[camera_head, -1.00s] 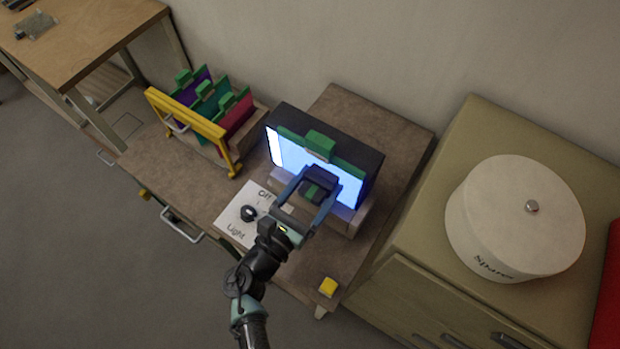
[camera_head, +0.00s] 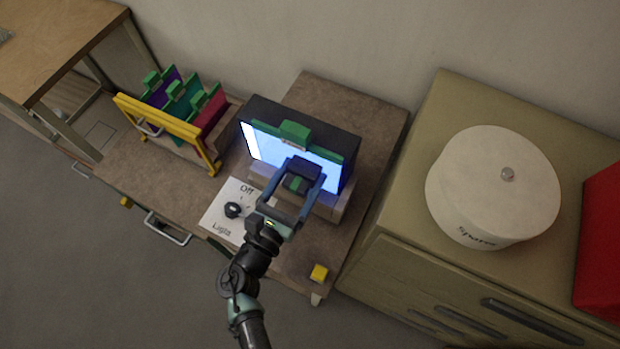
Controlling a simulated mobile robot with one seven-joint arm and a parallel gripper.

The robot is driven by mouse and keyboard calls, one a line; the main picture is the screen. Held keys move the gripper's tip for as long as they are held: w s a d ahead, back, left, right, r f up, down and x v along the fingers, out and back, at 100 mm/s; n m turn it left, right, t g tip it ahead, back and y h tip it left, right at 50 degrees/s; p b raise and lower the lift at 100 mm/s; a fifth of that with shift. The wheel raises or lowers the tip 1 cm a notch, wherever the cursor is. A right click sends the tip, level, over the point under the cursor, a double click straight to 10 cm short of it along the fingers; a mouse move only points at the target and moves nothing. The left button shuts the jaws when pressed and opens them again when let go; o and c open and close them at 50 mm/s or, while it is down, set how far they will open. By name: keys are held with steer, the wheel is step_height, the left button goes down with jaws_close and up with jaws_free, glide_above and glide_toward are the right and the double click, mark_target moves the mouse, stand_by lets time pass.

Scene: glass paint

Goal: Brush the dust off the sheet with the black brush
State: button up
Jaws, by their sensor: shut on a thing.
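A lit bluish-white sheet (camera_head: 261,149) with a green top edge and a green clip (camera_head: 295,133) stands upright before a black light box (camera_head: 350,146) on the brown table. My gripper (camera_head: 300,184) is in front of the sheet's right half, its two blue fingers shut on a dark block with a green stripe, apparently the black brush (camera_head: 297,171). The block covers part of the sheet. Its bristles are hidden, so I cannot tell if it touches the sheet. Dust on the sheet is too small to make out.
A yellow-framed rack (camera_head: 170,126) with purple, teal and magenta sheets stands left. A light switch panel (camera_head: 222,217) and yellow block (camera_head: 318,273) sit near the front edge. A white round "Spares" container (camera_head: 480,200) and a red object (camera_head: 603,245) are on the right cabinet.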

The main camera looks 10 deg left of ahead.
mark_target(272, 147)
steer(key=shift+w+a+b, duration=0.35)
steer(key=shift+w+a, duration=0.15)
steer(key=shift+a, duration=0.85)
steer(key=shift+w+a+b, duration=0.4)
steer(key=shift+w+a, duration=0.1)
steer(key=shift+a, duration=0.8)
steer(key=shift+w+a+b, duration=0.35)
steer(key=shift+w+a, duration=0.15)
steer(key=shift+a, duration=0.85)
steer(key=p+v, duration=0.1)
steer(key=v, duration=0.5)
steer(key=shift+p, duration=0.35)
steer(key=shift+s, duration=0.1)
steer(key=shift+p+v, duration=0.35)
steer(key=shift+v, duration=1.15)
